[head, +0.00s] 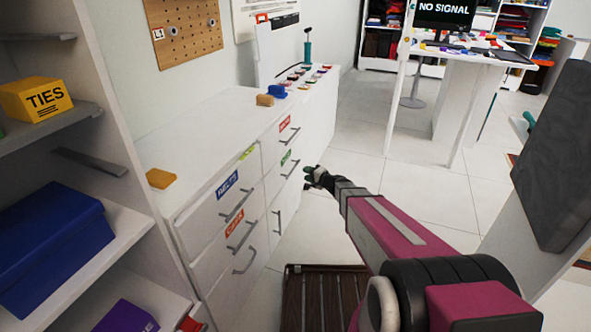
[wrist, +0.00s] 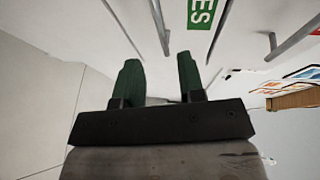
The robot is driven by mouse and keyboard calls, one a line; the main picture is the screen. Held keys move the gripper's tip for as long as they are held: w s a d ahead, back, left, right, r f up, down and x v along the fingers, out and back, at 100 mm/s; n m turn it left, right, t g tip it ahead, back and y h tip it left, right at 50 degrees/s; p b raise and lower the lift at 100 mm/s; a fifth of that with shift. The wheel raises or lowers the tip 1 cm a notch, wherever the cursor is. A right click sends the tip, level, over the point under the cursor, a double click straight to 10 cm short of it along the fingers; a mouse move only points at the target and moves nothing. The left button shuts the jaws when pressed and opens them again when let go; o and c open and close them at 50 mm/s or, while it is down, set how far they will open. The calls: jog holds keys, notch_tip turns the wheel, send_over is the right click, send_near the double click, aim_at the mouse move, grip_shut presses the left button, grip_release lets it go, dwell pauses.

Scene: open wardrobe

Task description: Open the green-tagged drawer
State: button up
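The green tag (head: 286,157) is on a white drawer in the right column of the dresser, below a red-tagged drawer. Its grey bar handle (head: 290,169) is just below and right of the tag. My gripper (head: 312,177) is in front of this drawer, to the right of the handle. In the wrist view, the two green fingers (wrist: 158,62) are spread with an empty gap between them. A green tag (wrist: 203,12) shows above the right finger. A grey bar handle (wrist: 158,25) lies beyond the gap; I cannot tell how near it is. The drawer looks shut.
The white dresser (head: 190,124) carries blocks and small items on top. Other drawers have blue, orange, red and yellow-green tags. A brown slatted piece (head: 326,300) lies on the floor below my arm. Open shelving (head: 130,235) stands at left.

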aim_at(294, 168)
jog(key=x, duration=0.9)
jog(key=shift+w+a+f, duration=0.1)
jog(key=shift+a+f, duration=0.05)
jog(key=shift+a, duration=0.15)
jog(key=shift+d, duration=0.1)
grip_shut()
